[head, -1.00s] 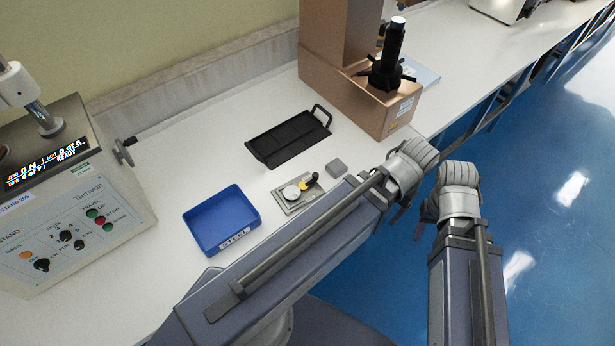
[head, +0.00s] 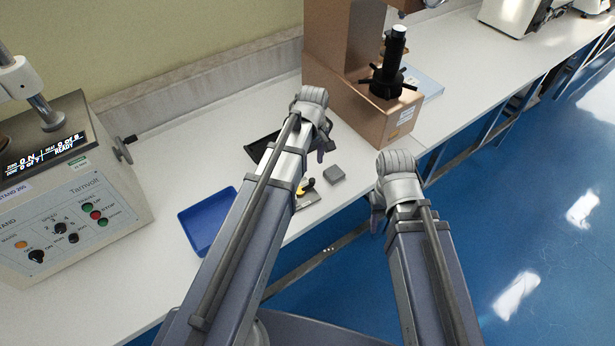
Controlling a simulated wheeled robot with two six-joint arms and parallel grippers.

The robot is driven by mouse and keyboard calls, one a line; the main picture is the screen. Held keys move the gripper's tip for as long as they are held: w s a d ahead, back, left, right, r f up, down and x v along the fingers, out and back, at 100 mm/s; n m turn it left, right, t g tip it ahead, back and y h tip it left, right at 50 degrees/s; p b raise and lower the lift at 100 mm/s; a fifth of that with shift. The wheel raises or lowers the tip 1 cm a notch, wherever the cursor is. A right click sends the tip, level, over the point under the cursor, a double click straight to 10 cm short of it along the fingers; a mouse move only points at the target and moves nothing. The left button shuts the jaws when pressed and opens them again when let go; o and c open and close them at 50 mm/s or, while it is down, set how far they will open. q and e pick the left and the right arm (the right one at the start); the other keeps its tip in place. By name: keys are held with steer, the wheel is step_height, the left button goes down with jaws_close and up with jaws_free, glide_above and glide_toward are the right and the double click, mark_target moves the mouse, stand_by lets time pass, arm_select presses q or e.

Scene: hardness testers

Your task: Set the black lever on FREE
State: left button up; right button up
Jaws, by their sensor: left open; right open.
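No FREE marking is readable, so I cannot tell for sure which part is the black lever. A small black-handled piece with yellow on it (head: 307,185) stands on a small metal plate (head: 310,199) on the bench, partly hidden by my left arm. The tan machine (head: 392,118) at the back carries a black spoked handwheel (head: 386,84) with a black post above it. My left gripper (head: 322,152) is open and empty, above the bench by the black tray, just above the small plate in the picture. My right gripper (head: 377,217) is open and empty, beyond the bench's front edge.
A blue bin (head: 205,222) is left of my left arm. The black tray (head: 262,148) is mostly hidden behind that arm. A grey block (head: 334,175) lies near the front edge. A tester with a lit display (head: 75,190) stands at the left.

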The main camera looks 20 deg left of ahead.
mark_target(312, 180)
arm_select(q)
steer(key=shift+f+b, duration=3.85)
steer(key=shift+f, duration=0.05)
jaws_close()
